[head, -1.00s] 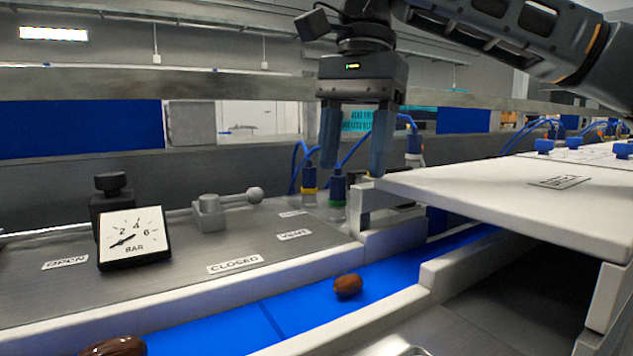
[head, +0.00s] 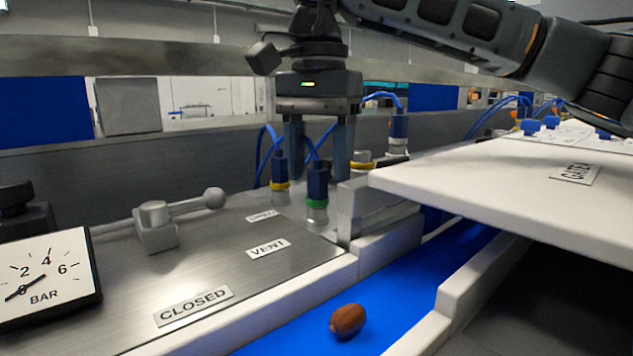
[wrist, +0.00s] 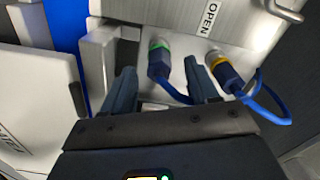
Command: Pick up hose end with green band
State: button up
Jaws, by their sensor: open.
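The hose end with the green band (head: 317,187) is a dark blue connector standing upright on the metal panel, with a blue hose at its top. My gripper (head: 318,172) points down over it, open and empty, with one finger on each side in the head view. In the wrist view the green-banded hose end (wrist: 157,62) shows between the two spread fingers of my gripper (wrist: 161,78). I cannot tell whether either finger touches it. A yellow-banded hose end (head: 280,178) stands just left of it; in the wrist view it (wrist: 225,72) lies outside the right finger.
A white raised plate (head: 500,180) is close on the right. Below it runs a blue belt (head: 290,338) with a brown date (head: 348,320). A lever (head: 180,212) and pressure gauge (head: 45,275) are on the panel at left. Another hose end (head: 398,130) stands behind.

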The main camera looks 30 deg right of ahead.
jog(key=shift+f, duration=0.95)
grip_shut()
